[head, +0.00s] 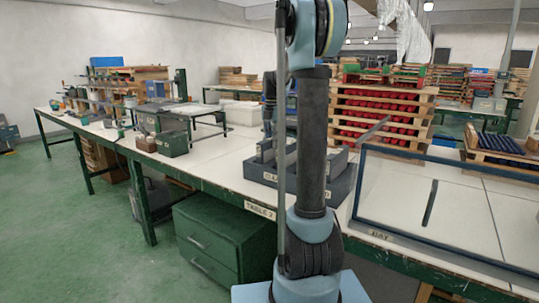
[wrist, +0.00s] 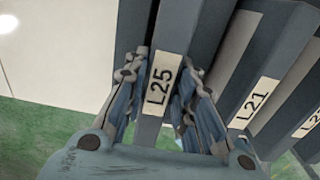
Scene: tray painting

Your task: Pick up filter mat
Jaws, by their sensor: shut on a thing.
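My gripper (wrist: 165,66) is shut on an upright grey slab (wrist: 176,35) with a white label reading L25. Its two blue-grey jointed fingers press on the slab from either side in the wrist view, and the label shows between them. The pictures do not show for certain whether this slab is the filter mat. The slab stands beside similar grey slabs, one labelled L21 (wrist: 247,108). In the head view my arm hides much of the gripper and the held slab.
A dark grey box (head: 258,174) with upright slabs stands on the white-topped table (head: 225,165). To the right a blue-grey frame (head: 445,160) surrounds bare tabletop with a dark strip (head: 430,204). A dark green box (head: 173,143) stands at left. Green drawers (head: 210,240) stand below.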

